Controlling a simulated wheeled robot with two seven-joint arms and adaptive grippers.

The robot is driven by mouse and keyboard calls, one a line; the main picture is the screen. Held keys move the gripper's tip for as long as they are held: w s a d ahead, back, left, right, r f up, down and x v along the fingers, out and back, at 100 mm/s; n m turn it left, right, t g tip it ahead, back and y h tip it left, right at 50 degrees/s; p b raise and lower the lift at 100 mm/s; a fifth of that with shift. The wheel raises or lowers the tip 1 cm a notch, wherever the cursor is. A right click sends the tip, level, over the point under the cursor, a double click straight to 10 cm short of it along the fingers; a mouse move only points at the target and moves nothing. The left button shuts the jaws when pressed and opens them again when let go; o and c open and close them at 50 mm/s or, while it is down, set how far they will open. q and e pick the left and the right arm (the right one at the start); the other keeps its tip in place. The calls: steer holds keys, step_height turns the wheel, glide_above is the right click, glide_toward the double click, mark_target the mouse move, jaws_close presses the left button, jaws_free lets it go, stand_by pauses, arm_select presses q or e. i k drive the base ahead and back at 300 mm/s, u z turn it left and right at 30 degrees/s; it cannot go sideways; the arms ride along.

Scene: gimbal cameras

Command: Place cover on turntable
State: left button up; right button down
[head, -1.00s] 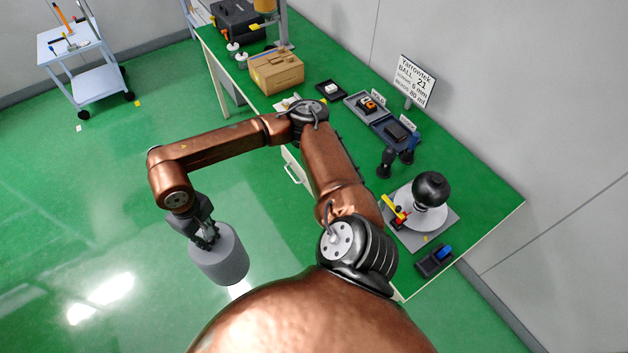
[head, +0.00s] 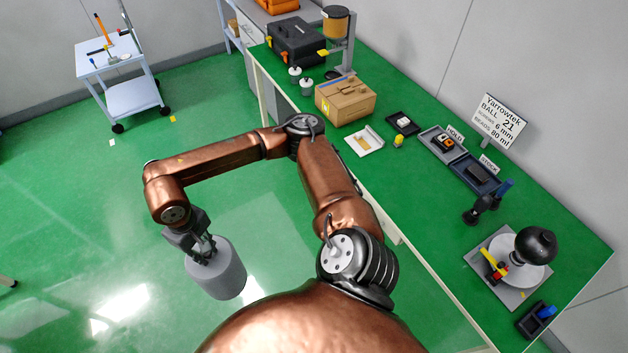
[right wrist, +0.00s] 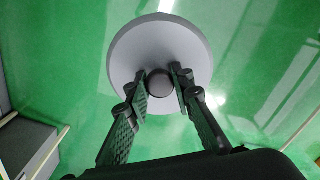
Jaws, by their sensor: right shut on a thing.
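My right gripper (head: 206,251) is shut on the knob of a grey cylindrical cover (head: 217,275) and holds it over the green floor, away from the bench. In the right wrist view the cover (right wrist: 160,50) shows as a grey disc, with its dark round knob (right wrist: 160,83) between the two fingers. The turntable (head: 529,277), a white disc on a grey square base, stands near the right end of the green bench. A black ball (head: 536,244) sits over the disc. Yellow and red parts (head: 495,265) are at the disc's left side. My left gripper is not in view.
The green bench (head: 430,215) also bears a cardboard box (head: 346,101), HOLD (head: 440,145) and STOCK (head: 475,174) trays, a dark stand (head: 478,210), a sign (head: 500,117) and a small black tray (head: 536,320). A cart (head: 130,97) stands far left. The floor around the cover is clear.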

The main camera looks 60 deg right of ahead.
mark_target(517, 260)
steer(key=u, duration=0.1)
steer(key=i, duration=0.2)
steer(key=z, duration=2.85)
